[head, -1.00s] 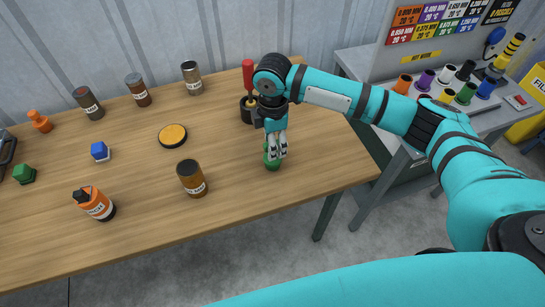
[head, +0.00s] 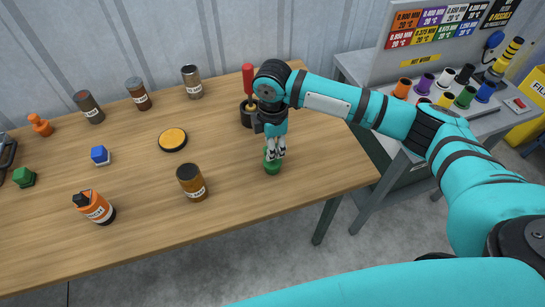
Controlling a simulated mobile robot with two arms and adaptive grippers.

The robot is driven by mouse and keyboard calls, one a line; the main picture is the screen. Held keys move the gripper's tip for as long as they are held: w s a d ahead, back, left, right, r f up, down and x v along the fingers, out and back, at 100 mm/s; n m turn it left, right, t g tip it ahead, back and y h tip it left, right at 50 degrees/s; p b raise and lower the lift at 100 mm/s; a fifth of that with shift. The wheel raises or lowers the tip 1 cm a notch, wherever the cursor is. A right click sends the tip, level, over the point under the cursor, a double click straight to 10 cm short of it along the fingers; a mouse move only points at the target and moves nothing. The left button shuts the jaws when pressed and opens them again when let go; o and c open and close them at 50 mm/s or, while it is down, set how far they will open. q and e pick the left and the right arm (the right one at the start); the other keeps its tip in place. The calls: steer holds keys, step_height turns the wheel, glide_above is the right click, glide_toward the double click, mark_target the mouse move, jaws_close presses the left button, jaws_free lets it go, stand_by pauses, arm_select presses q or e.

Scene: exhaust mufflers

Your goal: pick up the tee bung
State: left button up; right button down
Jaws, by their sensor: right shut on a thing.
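The green tee bung (head: 272,167) stands on the wooden table (head: 245,205) near its right end. My right gripper (head: 274,153) points down over it and is shut on its upper part. The fingers hide the top of the bung, so its handle shape does not show. The lower green body shows below the fingertips, at or very near the table top. My left gripper is not in view.
A black pot with a red-handled tool (head: 248,80) stands just behind my right gripper. A brown jar (head: 191,182), a yellow-topped disc (head: 173,140) and an orange bottle (head: 94,207) stand to the left. A grey bench (head: 470,125) with coloured cups is at the right.

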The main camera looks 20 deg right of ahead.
steer(key=shift+r, duration=0.55)
steer(key=shift+s+a+r+b, duration=0.25)
steer(key=shift+r+b, duration=0.15)
steer(key=shift+r, duration=0.2)
steer(key=shift+s+a+r+b, duration=0.2)
steer(key=shift+r+b, duration=0.15)
steer(key=shift+r, duration=0.2)
steer(key=s+a+r+b, duration=0.1)
steer(key=s+a+b, duration=0.1)
steer(key=s+a, duration=0.7)
steer(key=s, duration=0.2)
steer(key=shift+s+r, duration=0.3)
